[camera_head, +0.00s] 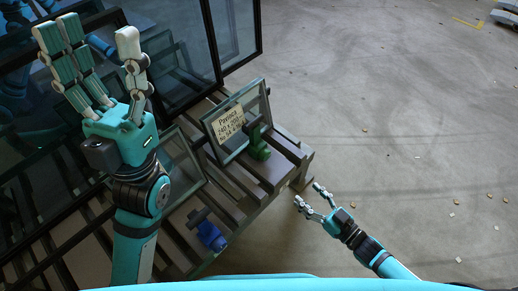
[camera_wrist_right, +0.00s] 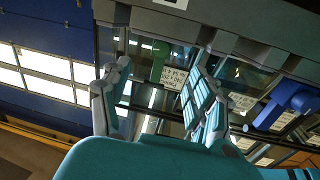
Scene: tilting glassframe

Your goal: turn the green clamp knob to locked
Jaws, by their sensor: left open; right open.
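The green clamp knob (camera_head: 259,144) stands on the slatted frame rack, beside a small framed glass pane (camera_head: 240,117) with a paper label. In the right wrist view a green part (camera_wrist_right: 158,62), probably the same clamp, shows between the fingers, farther off. I cannot tell the knob's turn position. My right gripper (camera_head: 309,195) is open and empty, just off the rack's right corner, apart from the knob. Its fingers also show in the wrist view (camera_wrist_right: 162,78). My left gripper (camera_head: 92,48) is open and empty, raised over the rack's left side.
A blue clamp (camera_head: 210,235) sits nearer on the rack and also shows in the right wrist view (camera_wrist_right: 288,103). Large dark-framed glass panes (camera_head: 170,45) stand at the back left. The concrete floor (camera_head: 400,120) to the right is mostly open, with small scattered bits.

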